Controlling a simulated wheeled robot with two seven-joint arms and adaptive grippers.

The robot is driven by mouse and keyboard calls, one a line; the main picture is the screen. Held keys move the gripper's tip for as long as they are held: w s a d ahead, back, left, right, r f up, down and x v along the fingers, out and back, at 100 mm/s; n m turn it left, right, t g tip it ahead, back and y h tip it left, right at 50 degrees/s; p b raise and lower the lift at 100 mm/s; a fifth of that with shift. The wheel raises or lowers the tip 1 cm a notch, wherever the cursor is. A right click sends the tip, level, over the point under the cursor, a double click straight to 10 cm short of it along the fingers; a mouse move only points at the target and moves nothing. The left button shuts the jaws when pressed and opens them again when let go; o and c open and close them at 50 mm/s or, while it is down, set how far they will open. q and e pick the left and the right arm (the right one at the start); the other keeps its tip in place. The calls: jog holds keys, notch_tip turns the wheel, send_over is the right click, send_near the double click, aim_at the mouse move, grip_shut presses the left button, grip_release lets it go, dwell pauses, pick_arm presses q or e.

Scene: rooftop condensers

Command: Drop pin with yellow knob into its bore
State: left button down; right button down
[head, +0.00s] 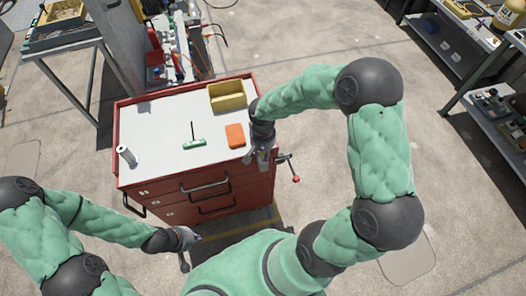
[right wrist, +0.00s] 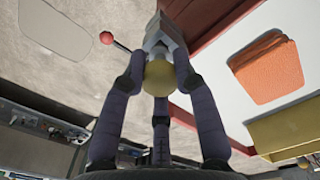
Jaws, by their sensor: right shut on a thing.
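My right gripper (head: 262,152) is at the right edge of the red cabinet's top, pointing down. In the right wrist view its fingers are closed around a yellow knob (right wrist: 158,77). The pin's shank is hidden behind the knob. A grey metal fixture (right wrist: 166,38) stands at the cabinet edge just beyond the knob. The bore is not visible, and I cannot tell whether the pin is in it. A lever with a red ball (head: 295,179) sticks out beside the fixture; the ball also shows in the right wrist view (right wrist: 106,38). My left gripper (head: 187,250) hangs low before the cabinet; its jaws are unclear.
Shelves (head: 495,110) stand at far right, a bench (head: 62,42) at far left.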

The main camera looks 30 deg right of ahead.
jog(key=shift+f, duration=0.25)
jog(key=c, duration=0.9)
grip_release()
notch_tip(320, 180, up, 12)
